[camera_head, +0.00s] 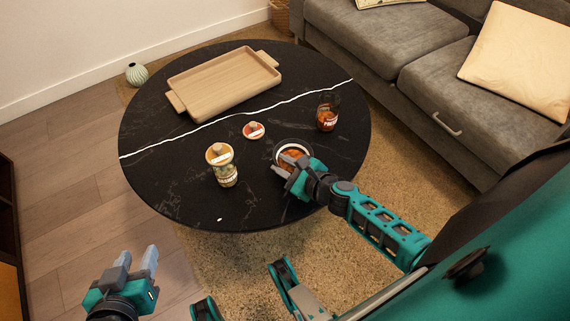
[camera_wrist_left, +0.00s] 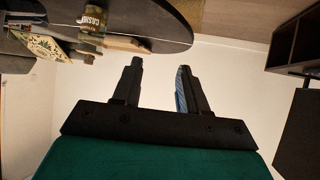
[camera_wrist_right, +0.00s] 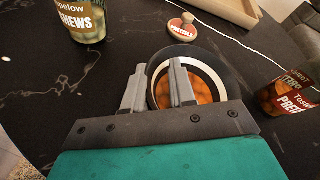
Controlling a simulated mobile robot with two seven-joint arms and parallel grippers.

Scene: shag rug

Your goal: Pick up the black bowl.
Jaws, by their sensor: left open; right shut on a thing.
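The black bowl (camera_head: 293,143) stands at the front right of the round black table, with a pale ring inside its rim and orange-brown pieces in it. In the right wrist view the bowl (camera_wrist_right: 222,66) fills the space beyond my fingers. My right gripper (camera_head: 281,164) is shut on the bowl's near left rim, one finger inside and one outside; its fingers also show in the right wrist view (camera_wrist_right: 158,68). Part of the rim is hidden by the gripper. My left gripper (camera_head: 138,256) is open and empty, off the table at the lower left; its fingers are apart (camera_wrist_left: 160,66).
A wooden tray (camera_head: 222,84) lies at the back of the table (camera_head: 170,150). A glass jar with a wooden lid (camera_head: 222,168) stands left of the bowl, a pretzel jar (camera_head: 327,114) behind right, a round lid (camera_head: 254,130) behind left. A grey sofa (camera_head: 400,60) stands beyond.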

